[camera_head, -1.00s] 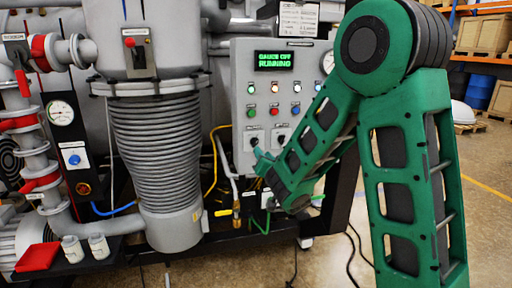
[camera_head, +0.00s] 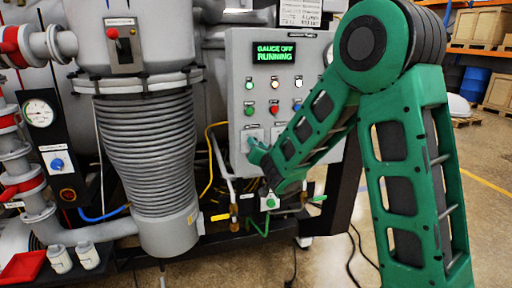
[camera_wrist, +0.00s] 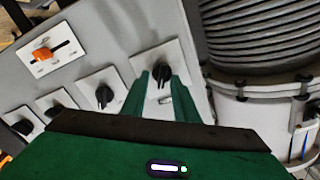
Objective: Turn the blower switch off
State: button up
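My gripper (camera_wrist: 161,88) shows in the wrist view as two green fingers standing apart. They flank a black rotary knob on a white plate (camera_wrist: 145,65), with the knob's dark handle (camera_wrist: 161,72) between them. I cannot tell whether the fingers touch it. In the head view my gripper (camera_head: 255,150) is at the lower left of the grey control panel (camera_head: 240,85), over the leftmost knob. The panel's green display (camera_head: 274,53) reads "GAUGE OFF" and "RUNNING". The knob labels are too small to read, so I cannot tell which is the blower switch.
Other black knobs (camera_wrist: 105,96) (camera_wrist: 55,108) and an orange switch (camera_wrist: 42,53) sit beside it in the wrist view. A ribbed grey column (camera_head: 148,150) stands left of the panel. Hoses and a yellow cable hang below. The floor at right (camera_head: 470,215) is mostly clear.

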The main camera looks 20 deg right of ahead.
jog(key=shift+a, duration=0.1)
grip_shut()
jog(key=n, duration=1.1)
jog(key=shift+a+f+n, duration=0.2)
jog(key=shift+a+n, duration=0.05)
jog(key=shift+n, duration=0.35)
grip_release()
jog(key=shift+r, duration=0.1)
